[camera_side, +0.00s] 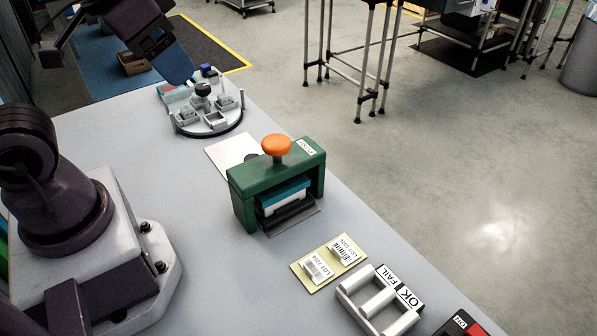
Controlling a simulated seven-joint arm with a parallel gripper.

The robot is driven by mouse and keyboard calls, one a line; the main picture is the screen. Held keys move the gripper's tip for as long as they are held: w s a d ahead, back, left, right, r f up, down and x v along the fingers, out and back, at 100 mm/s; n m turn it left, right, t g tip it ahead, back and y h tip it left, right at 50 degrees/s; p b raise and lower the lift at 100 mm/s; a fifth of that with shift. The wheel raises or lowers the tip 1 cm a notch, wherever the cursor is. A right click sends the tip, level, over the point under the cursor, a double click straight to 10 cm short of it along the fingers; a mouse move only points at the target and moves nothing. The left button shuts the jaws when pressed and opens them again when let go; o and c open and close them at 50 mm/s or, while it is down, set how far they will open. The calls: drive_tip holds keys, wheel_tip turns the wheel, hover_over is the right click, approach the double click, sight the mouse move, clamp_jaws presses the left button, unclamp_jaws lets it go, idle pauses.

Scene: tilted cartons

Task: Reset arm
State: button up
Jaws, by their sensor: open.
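My arm rises from its base at the lower left, and its far end shows at the top left, partly cut off by the frame's upper edge. The fingertips are hard to make out, and I see nothing held. The gripper is well apart from the green press (240,192) in the middle of the table.
The press has an orange knob (277,145) and a teal block (285,195) inside. A round fixture (214,125) stands behind it. A yellow label card (329,262), an OK/FAIL tray (378,300) and a red switch box (462,325) line the right edge. Bare table lies left of the press.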

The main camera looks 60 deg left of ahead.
drive_tip(key=shift+s+d+r+t, duration=0.2)
drive_tip(key=shift+r+t, duration=0.1)
drive_tip(key=shift+r, duration=0.3)
